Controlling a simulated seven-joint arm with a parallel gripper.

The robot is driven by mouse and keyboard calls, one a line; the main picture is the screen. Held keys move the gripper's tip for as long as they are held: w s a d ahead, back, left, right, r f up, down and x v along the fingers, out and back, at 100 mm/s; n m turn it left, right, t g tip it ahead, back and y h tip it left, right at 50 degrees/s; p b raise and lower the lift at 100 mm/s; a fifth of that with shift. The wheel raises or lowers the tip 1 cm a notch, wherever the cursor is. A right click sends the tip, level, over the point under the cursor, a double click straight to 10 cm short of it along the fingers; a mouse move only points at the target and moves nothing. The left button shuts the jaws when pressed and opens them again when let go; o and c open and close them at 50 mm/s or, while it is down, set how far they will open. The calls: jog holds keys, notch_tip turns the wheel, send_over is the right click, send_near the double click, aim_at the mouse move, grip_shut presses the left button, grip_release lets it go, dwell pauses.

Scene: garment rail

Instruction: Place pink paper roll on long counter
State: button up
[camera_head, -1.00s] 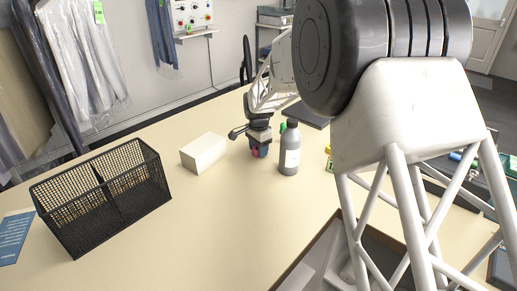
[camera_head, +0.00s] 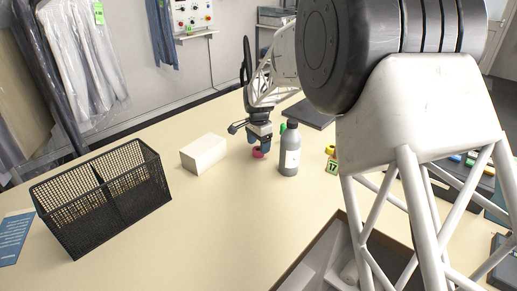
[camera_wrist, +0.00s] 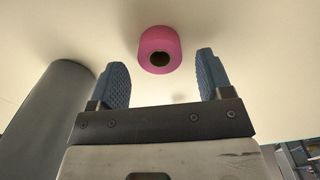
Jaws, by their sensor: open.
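The pink paper roll (camera_wrist: 160,46) stands on the pale counter, its dark core hole showing in the wrist view. In the head view the pink paper roll (camera_head: 258,154) sits just below my gripper (camera_head: 259,143). In the wrist view my gripper (camera_wrist: 160,82) is open, with its two blue fingers apart. The roll is beyond the fingertips and roughly between their lines, with no visible contact. The long counter (camera_head: 210,225) is the broad pale surface under these things.
A grey bottle (camera_head: 290,150) stands close right of my gripper. A white box (camera_head: 204,153) lies to its left. A black mesh basket (camera_head: 120,204) stands further left. The front middle of the counter is clear.

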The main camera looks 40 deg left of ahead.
aim_at(259, 149)
notch_tip(259, 149, up, 10)
jog(key=shift+f, duration=0.25)
dwell(0.9)
